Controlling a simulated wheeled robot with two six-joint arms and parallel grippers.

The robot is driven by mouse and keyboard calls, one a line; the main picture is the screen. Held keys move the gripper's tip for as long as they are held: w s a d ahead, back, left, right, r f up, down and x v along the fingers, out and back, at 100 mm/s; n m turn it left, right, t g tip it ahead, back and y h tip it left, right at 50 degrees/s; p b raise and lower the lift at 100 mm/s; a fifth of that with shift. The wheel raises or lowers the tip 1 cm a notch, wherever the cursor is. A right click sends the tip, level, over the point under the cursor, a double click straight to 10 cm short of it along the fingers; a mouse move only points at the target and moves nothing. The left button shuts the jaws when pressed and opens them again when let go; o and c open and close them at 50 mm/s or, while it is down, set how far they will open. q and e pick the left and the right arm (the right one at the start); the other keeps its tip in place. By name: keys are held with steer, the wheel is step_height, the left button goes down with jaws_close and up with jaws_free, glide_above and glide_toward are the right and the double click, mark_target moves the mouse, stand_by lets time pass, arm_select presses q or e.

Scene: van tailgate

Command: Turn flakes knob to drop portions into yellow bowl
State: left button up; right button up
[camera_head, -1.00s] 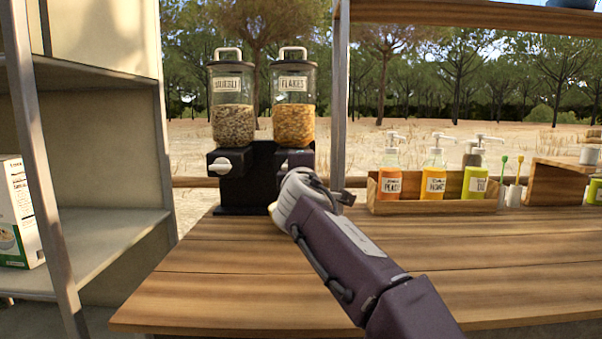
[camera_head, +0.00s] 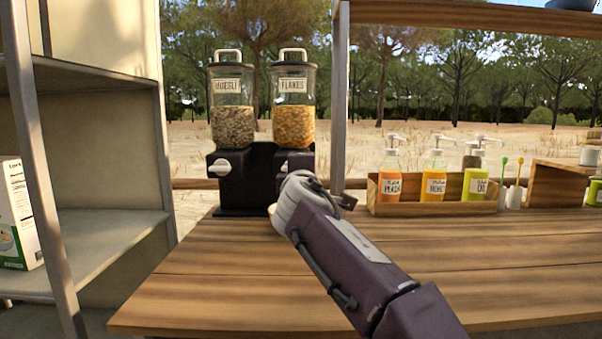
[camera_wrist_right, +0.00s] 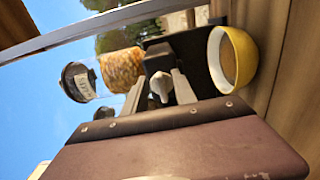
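The flakes dispenser (camera_head: 293,125) is a clear jar of orange flakes on a black stand, beside the muesli dispenser (camera_head: 232,126). Its white flakes knob (camera_wrist_right: 159,85) shows in the right wrist view, and my arm hides it in the head view. My right gripper (camera_wrist_right: 158,88) is open, with one finger on each side of the knob and gaps showing. The yellow bowl (camera_wrist_right: 246,60) stands at the foot of the stand in the wrist view, with a brownish inside whose contents I cannot make out. My right wrist mostly hides it in the head view. My left gripper is not in view.
A wooden caddy (camera_head: 420,208) with several pump bottles stands right of the dispensers. The muesli knob (camera_head: 219,168) is at the left. A post (camera_head: 339,95) rises behind my wrist. The wooden counter (camera_head: 220,290) is clear in front.

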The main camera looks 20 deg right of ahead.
steer(key=v, duration=0.8)
